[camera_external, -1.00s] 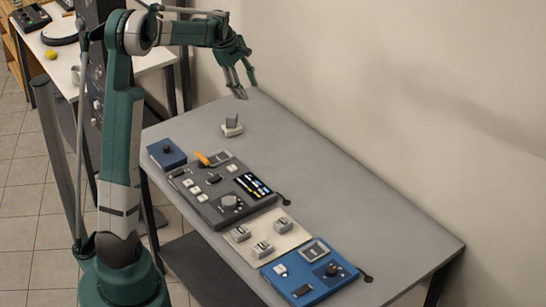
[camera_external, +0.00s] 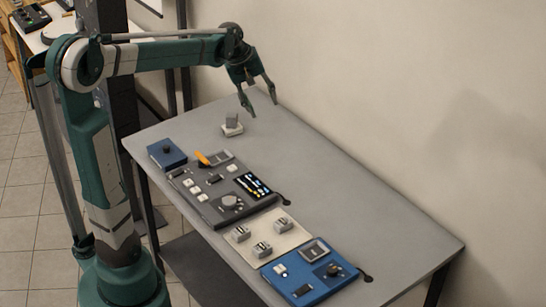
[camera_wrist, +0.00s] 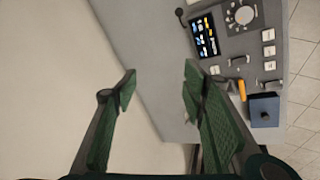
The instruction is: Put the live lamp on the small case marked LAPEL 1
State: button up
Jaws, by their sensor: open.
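My gripper (camera_external: 262,108) is open and empty above the far end of the grey table. It also shows in the wrist view (camera_wrist: 160,72) with its green fingers apart. A small grey block on a pale base (camera_external: 232,125) stands just left of and below the fingers in the external view; it may be the lamp, but I cannot be sure. Three small grey cases (camera_external: 240,233) (camera_external: 262,249) (camera_external: 283,224) sit on a beige mat (camera_external: 270,236). Their markings are too small to read, so I cannot tell which is LAPEL 1.
A dark mixer console (camera_external: 215,205) with an orange piece (camera_external: 203,159) lies beside the mat. A blue box (camera_external: 167,154) and a blue console (camera_external: 300,285) flank them. The table's wall side (camera_external: 350,200) is clear.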

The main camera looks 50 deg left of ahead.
jog(key=s+d+f+m+t, duration=0.1)
jog(key=s+d+f+m, duration=0.1)
jog(key=s+d+m, duration=0.4)
jog(key=s+d+f+m+t, duration=0.2)
jog(key=s+d+m, duration=0.5)
jog(key=s+d, duration=0.8)
jog(key=s+f, duration=0.1)
jog(key=s, duration=0.2)
jog(key=shift+s+d+y, duration=0.15)
jog(key=shift+s+y, duration=0.15)
jog(key=shift+f, duration=0.1)
notch_tip(320, 180, down, 5)
jog(key=b, duration=0.5)
jog(key=shift+f, duration=0.15)
dwell(0.4)
